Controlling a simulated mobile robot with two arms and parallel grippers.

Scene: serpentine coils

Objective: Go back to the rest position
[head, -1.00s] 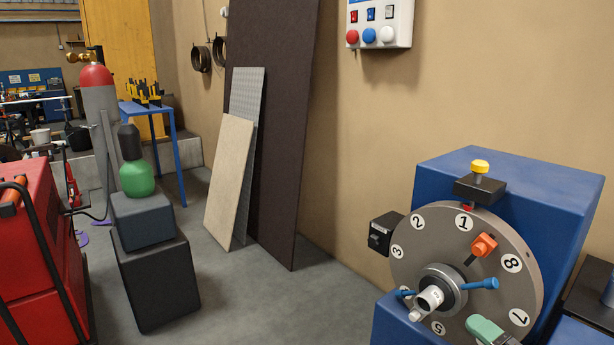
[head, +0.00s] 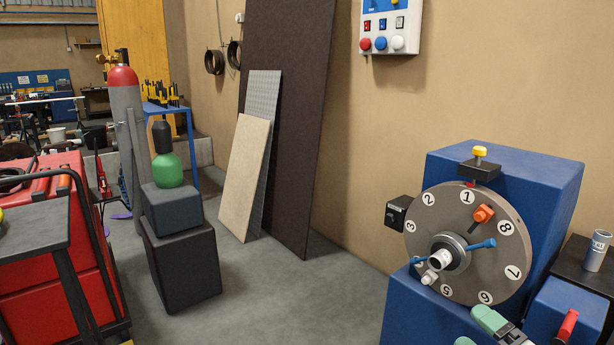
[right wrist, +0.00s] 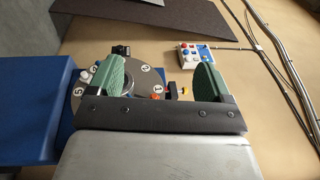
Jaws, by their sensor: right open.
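My right gripper (head: 476,331) shows at the bottom right of the head view, in front of the lower part of a blue machine (head: 550,180) with a grey numbered disc (head: 425,225). In the right wrist view my right gripper (right wrist: 154,80) has its two green fingers wide apart with nothing held between them. The numbered disc (right wrist: 143,83) shows beyond the fingers, apart from them as far as I can tell. My left gripper is in no view.
A smaller blue box (head: 560,305) with a red handle and a grey cup (head: 598,248) stand at the right. A control box (head: 390,30) hangs on the wall. A red cabinet (head: 45,260) and a black block (head: 182,265) stand left. The middle floor is clear.

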